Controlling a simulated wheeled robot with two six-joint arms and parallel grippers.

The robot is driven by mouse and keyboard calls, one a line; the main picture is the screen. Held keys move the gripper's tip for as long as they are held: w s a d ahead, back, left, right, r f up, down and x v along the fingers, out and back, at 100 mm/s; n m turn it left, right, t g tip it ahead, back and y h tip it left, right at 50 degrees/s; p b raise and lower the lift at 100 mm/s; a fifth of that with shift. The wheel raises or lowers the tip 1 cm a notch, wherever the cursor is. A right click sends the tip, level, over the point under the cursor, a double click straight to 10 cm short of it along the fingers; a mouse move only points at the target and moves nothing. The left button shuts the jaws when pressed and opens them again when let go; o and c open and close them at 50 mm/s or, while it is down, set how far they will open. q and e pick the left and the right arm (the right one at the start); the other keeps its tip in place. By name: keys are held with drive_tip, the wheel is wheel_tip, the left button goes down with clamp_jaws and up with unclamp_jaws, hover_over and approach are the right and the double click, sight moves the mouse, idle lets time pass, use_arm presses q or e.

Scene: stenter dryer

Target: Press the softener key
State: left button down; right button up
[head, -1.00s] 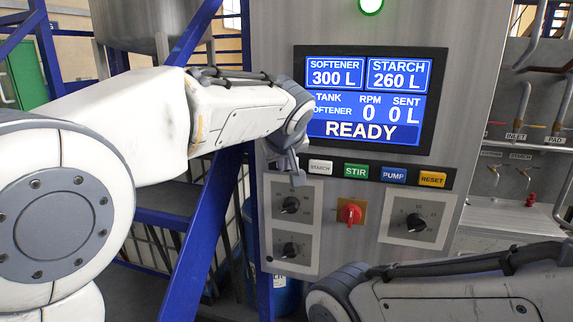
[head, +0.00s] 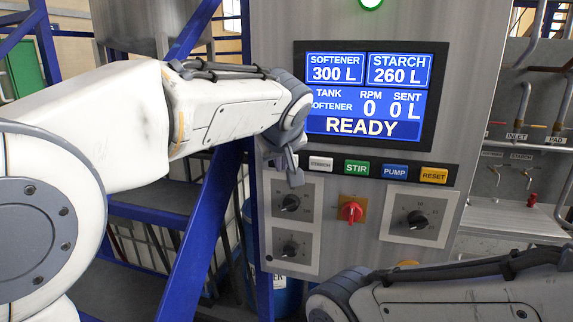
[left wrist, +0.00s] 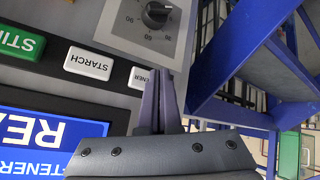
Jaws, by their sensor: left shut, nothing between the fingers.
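The softener key is a small white key (left wrist: 139,78) at the end of the key row. In the left wrist view, which is upside down, my left gripper covers part of it and only some letters show. The screen (head: 365,95) reads tank softener, RPM 0, sent 0 L, READY. My right gripper is out of view.
The white starch key (head: 320,163), green stir key (head: 357,167), blue pump key (head: 395,171) and yellow reset key (head: 433,175) continue the row. Below are black knobs (head: 417,221) and a red switch (head: 351,212). A blue frame beam (head: 205,230) stands left of the cabinet.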

use_arm(q)
drive_tip(key=s+b, duration=0.1)
drive_tip(key=s+a+b, duration=0.1)
drive_tip(key=s, duration=0.1)
drive_tip(key=s+b, duration=0.1)
drive_tip(key=shift+s+a, duration=0.25)
drive_tip(key=shift+s, duration=0.15)
idle(0.5)
drive_tip(key=s+a+f+m+g+b, duration=0.1)
drive_tip(key=s+f+m+g, duration=0.2)
drive_tip(key=s+f, duration=0.6)
drive_tip(key=s+a+f+m+g, duration=0.1)
drive_tip(key=s+f+m+g, duration=0.2)
drive_tip(key=s+f, duration=0.7)
drive_tip(key=s+a+f+m+g+h+b, duration=0.1)
drive_tip(key=s+f+m, duration=0.4)
drive_tip(key=s+f, duration=0.5)
drive_tip(key=shift+s+a+f+g+b, duration=0.15)
drive_tip(key=shift+s+a+g+b, duration=0.35)
drive_tip(key=shift+g, duration=0.7)
drive_tip(key=shift+a, duration=0.1)
